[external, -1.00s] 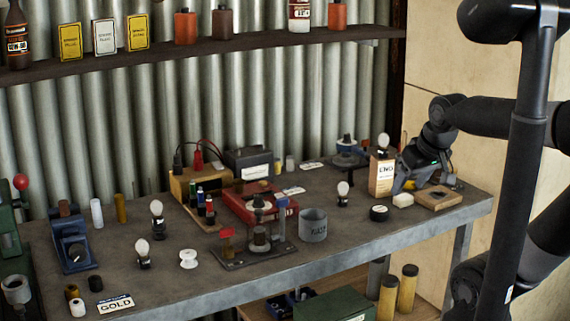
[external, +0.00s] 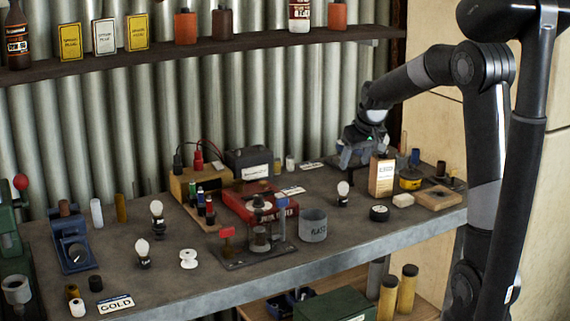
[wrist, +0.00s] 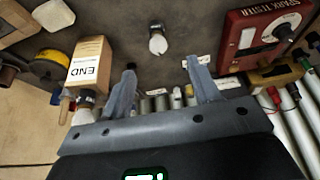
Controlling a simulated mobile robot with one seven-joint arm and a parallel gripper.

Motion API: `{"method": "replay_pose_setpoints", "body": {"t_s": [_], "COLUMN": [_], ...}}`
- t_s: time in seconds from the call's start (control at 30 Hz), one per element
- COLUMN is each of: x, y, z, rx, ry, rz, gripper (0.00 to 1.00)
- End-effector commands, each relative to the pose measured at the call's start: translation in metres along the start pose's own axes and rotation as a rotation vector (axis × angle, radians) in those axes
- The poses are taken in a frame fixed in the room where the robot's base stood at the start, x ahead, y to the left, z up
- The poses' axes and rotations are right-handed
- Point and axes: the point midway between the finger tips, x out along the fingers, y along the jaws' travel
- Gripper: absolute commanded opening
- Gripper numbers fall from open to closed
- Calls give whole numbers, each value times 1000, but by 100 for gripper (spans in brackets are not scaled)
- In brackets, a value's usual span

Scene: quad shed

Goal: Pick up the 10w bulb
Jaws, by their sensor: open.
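Three round white bulbs on dark bases show in the external view: one (external: 343,189) right of centre and two on the left, a farther one (external: 157,210) and a nearer one (external: 142,249). I cannot read which is the 10w bulb. In the wrist view one bulb (wrist: 158,42) stands beyond my fingertips, roughly between their lines. A pale rounded thing (wrist: 86,98), possibly another bulb, shows beside the END box, partly hidden by my gripper. My gripper (wrist: 161,66) is open and empty. In the external view my gripper (external: 352,158) is at the bench's back right, behind the box.
The red spark tester (wrist: 262,34), the grey can (external: 313,226) and several small parts crowd the bench. The corrugated wall (external: 300,100) is close behind.

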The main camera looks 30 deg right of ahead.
Motion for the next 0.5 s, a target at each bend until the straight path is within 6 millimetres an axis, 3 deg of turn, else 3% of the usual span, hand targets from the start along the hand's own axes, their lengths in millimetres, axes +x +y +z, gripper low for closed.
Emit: {"method": "replay_pose_setpoints", "body": {"t_s": [0.13,0.5], "x": [16,67], "y": [6,6], "z": [-9,-10], "rx": [1,1], "ry": [-5,-6], "rz": [-2,-2], "gripper": [56,56]}}
